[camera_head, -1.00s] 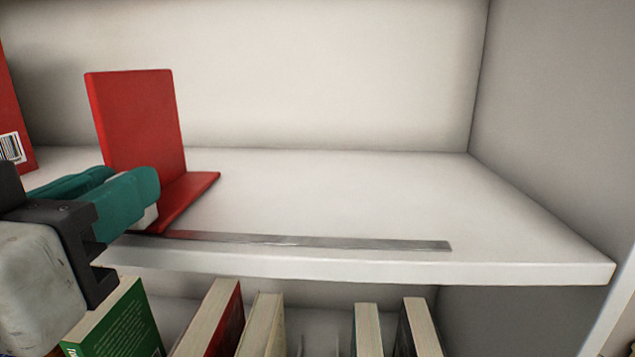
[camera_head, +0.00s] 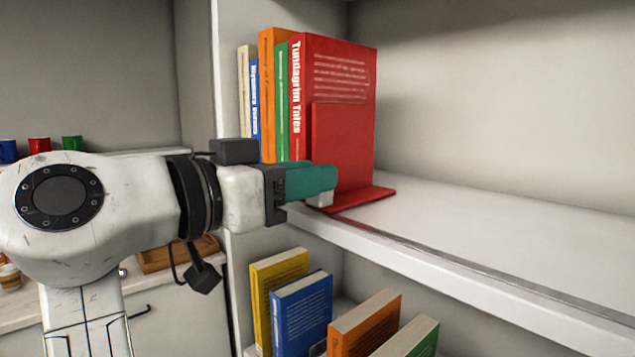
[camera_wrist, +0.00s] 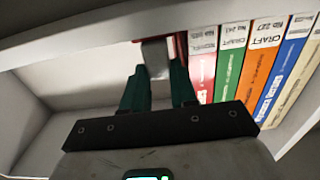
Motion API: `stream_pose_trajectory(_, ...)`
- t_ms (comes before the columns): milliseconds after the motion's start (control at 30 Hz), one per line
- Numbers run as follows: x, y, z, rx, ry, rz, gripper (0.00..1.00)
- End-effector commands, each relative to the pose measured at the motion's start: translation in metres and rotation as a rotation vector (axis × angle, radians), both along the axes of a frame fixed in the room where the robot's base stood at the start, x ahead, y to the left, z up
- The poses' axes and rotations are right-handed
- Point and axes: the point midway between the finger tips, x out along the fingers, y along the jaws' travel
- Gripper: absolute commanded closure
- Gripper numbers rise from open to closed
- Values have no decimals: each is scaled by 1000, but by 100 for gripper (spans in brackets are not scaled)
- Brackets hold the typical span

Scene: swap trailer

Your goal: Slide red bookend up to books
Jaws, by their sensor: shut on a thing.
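The red bookend (camera_head: 340,150) stands upright on the upper shelf, its flat base (camera_head: 362,197) on the shelf board. Its upright plate is right up against the last red book (camera_head: 335,65), with no clear gap in the head view. A row of several upright books stands left of it, and their spines show in the wrist view (camera_wrist: 235,65). My gripper (camera_head: 322,185), with teal fingers, is at the bookend's front lower edge. In the wrist view the fingers (camera_wrist: 158,75) are shut on a light grey part at the bookend's front. The fingers partly hide the bookend's lower front.
A metal strip (camera_head: 450,264) runs along the shelf's front edge. The shelf right of the bookend is clear. More books (camera_head: 303,310) stand on the lower shelf. Coloured mugs (camera_head: 40,145) and a wooden tray (camera_head: 175,255) are at the left.

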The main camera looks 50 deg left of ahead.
Motion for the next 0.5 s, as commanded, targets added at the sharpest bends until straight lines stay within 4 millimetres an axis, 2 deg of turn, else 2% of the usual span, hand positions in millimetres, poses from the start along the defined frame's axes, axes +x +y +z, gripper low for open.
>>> stream_pose_trajectory(400,-1,2,0,0,-1,2,100)
stream_pose_trajectory(433,-1,2,0,0,-1,2,70)
stream_pose_trajectory(500,0,2,0,0,-1,2,63)
